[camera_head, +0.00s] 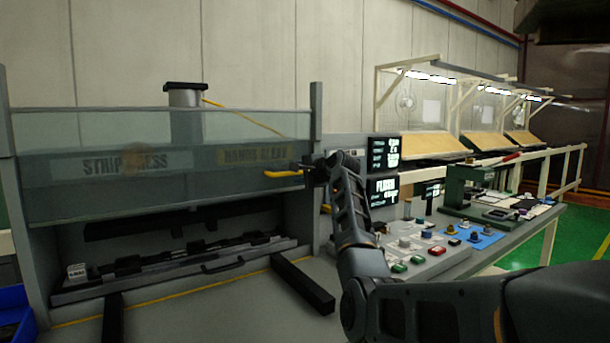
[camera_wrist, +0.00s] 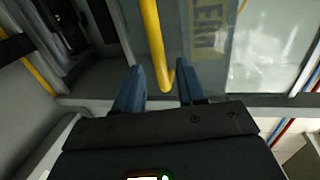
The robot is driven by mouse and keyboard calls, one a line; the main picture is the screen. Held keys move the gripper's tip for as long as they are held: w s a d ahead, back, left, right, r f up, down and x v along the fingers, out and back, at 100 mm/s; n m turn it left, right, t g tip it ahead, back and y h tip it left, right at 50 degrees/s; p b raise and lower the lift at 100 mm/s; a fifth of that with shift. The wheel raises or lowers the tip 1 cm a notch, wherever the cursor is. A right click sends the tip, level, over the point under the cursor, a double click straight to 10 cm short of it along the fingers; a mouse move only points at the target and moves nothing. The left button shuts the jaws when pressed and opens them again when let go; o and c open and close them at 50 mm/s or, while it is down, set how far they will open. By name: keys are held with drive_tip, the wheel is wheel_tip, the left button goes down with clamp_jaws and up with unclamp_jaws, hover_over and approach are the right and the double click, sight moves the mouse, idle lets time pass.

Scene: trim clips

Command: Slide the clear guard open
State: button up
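The clear guard (camera_head: 90,197) is a see-through panel across the front of the grey press. Its lower edge hangs above the press bed, and the opening below it shows the tooling. A yellow handle (camera_head: 283,173) sits at its right end; it also shows in the wrist view (camera_wrist: 154,40). My gripper (camera_head: 308,171) is at the right end of this handle. In the wrist view my gripper (camera_wrist: 160,75) is open, with one dark blue finger on each side of the handle's end. A gap shows left of the handle; contact on the right cannot be told.
The press's right post (camera_head: 316,125) stands close to my gripper. A dark bar (camera_head: 303,284) juts forward from the press bed. A blue bin (camera_head: 14,312) is at lower left.

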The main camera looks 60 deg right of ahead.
drive_tip(key=shift+v, duration=1.7)
